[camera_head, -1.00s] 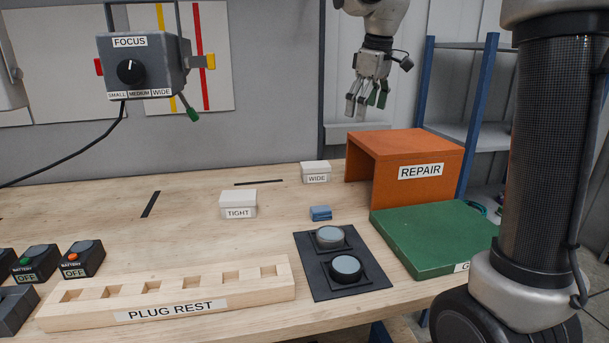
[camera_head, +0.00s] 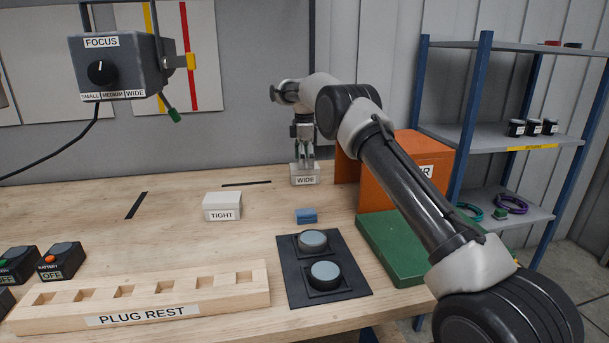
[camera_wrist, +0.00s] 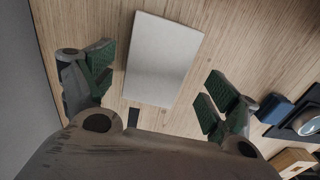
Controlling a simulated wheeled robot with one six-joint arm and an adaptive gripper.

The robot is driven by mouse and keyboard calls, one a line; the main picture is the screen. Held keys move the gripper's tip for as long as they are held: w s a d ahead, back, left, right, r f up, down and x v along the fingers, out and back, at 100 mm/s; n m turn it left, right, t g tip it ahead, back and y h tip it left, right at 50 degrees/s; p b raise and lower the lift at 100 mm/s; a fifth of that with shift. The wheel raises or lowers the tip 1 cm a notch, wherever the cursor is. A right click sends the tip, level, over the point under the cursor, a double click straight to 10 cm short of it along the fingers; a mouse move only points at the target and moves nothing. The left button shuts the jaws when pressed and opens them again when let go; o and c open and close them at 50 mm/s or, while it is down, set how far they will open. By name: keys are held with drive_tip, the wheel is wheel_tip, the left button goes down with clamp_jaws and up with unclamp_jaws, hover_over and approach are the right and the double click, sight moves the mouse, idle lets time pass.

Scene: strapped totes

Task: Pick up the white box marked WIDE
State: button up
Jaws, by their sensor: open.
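The white box marked WIDE (camera_head: 305,180) sits on the wooden table towards the back, left of the orange REPAIR housing. In the wrist view the white box (camera_wrist: 163,60) shows its plain top between and a little ahead of the finger pads. My gripper (camera_head: 304,162) points down right above the box in the head view. In the wrist view my gripper (camera_wrist: 158,95) has its green-padded fingers spread wide, with a gap on each side of the box. Whether the fingertips are level with the box's sides is unclear.
A white box marked TIGHT (camera_head: 222,206) and a small blue block (camera_head: 306,215) stand in front. The orange REPAIR housing (camera_head: 433,157) is close on the right, partly behind my arm. A green board (camera_head: 385,240), a black pad with two round knobs (camera_head: 322,290) and the plug rest (camera_head: 230,292) are nearer.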

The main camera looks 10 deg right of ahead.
sight(304, 172)
drive_tip(key=f, duration=0.5)
drive_tip(key=shift+w+d+f, duration=0.1)
drive_tip(key=shift+w, duration=0.15)
drive_tip(key=c, duration=1.4)
